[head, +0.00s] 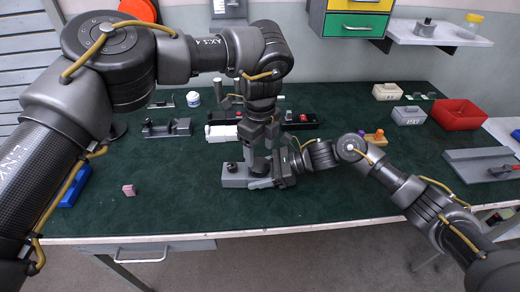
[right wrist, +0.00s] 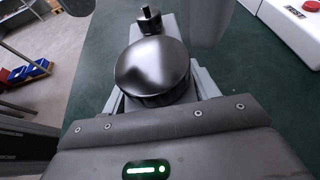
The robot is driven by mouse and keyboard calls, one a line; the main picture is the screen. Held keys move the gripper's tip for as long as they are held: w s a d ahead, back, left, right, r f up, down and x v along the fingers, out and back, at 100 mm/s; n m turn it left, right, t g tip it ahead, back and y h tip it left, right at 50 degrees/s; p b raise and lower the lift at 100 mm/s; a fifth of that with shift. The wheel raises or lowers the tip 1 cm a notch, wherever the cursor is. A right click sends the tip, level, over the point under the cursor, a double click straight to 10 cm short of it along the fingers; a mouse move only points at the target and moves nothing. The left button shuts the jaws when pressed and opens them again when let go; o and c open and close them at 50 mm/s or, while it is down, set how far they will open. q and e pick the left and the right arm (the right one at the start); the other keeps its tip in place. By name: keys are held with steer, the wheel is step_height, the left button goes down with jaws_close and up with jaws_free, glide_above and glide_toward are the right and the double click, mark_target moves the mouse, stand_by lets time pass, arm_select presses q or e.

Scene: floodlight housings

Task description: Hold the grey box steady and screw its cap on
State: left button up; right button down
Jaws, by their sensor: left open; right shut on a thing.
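The grey box (head: 234,182) lies on the green mat near the front edge, with a small knob on its left end. My right gripper (head: 282,170) comes in from the right and is shut on the box's right end. The dark round cap (right wrist: 153,70) with a ribbed rim is at the box's top, just beyond my right gripper; whether its thread is engaged cannot be told. My left gripper (head: 261,152) points down over the box, open. The arm and gripper largely hide the cap in the head view.
A pink block (head: 129,190) lies on the mat at left. Behind the box are a white box (head: 221,133) and a black tray with red parts (head: 301,121). A red bin (head: 458,114) and a grey plate (head: 480,162) are at right. The front mat strip is mostly clear.

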mark_target(259, 164)
arm_select(q)
step_height(259, 164, up, 4)
steer(key=shift+f, duration=0.15)
arm_select(e)
steer(key=shift+r, duration=0.1)
arm_select(q)
steer(key=shift+w+f, duration=0.1)
steer(key=shift+f, duration=4)
steer(key=shift+a, duration=0.1)
steer(key=shift+c, duration=0.2)
steer(key=c, duration=0.7)
steer(key=o, duration=1)
